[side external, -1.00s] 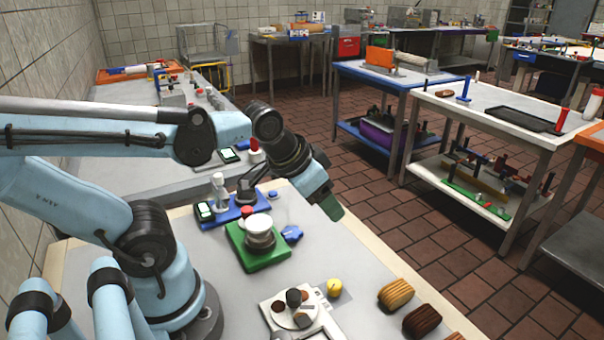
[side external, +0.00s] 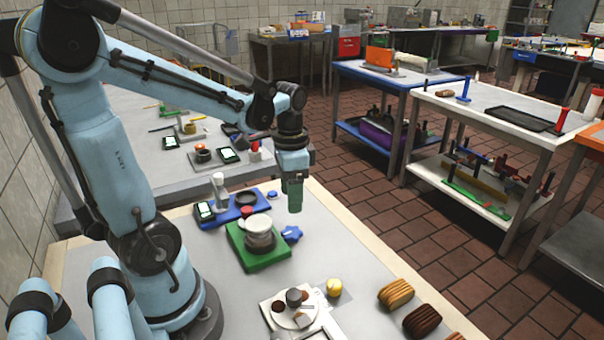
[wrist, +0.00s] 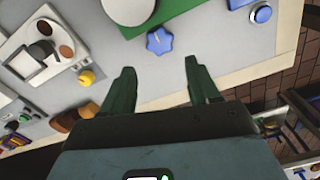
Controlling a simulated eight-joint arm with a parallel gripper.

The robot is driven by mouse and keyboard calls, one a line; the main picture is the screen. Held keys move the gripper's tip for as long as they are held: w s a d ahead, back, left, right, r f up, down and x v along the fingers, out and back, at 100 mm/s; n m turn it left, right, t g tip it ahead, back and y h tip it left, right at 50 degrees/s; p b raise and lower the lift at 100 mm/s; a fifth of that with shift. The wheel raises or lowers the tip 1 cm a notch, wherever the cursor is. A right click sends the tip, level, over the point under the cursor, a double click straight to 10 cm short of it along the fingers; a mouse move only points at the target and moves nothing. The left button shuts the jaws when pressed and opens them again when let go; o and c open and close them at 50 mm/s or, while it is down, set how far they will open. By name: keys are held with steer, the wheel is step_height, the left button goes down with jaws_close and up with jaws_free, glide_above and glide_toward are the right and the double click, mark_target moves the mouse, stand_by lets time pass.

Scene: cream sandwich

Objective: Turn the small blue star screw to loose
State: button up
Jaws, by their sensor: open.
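The small blue star screw (side external: 291,234) sits on the grey table at the right side of the green base (side external: 270,259). In the wrist view the star screw (wrist: 159,41) shows as a blue star-shaped knob at the edge of the green base (wrist: 118,4), beyond and between my fingertips. My gripper (side external: 294,207) hangs pointing down above and beside the star screw, apart from it. In the wrist view its two green fingers (wrist: 158,66) are spread with nothing between them.
A yellow knob (side external: 334,288) and a white device (side external: 293,312) are nearer the front. Dark and tan ridged pieces (side external: 396,293) lie at the right edge.

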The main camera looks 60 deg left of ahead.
mark_target(292, 231)
steer(key=shift+f, duration=4.45)
steer(key=c, duration=0.8)
steer(key=shift+o, duration=0.2)
steer(key=shift+n, duration=3.1)
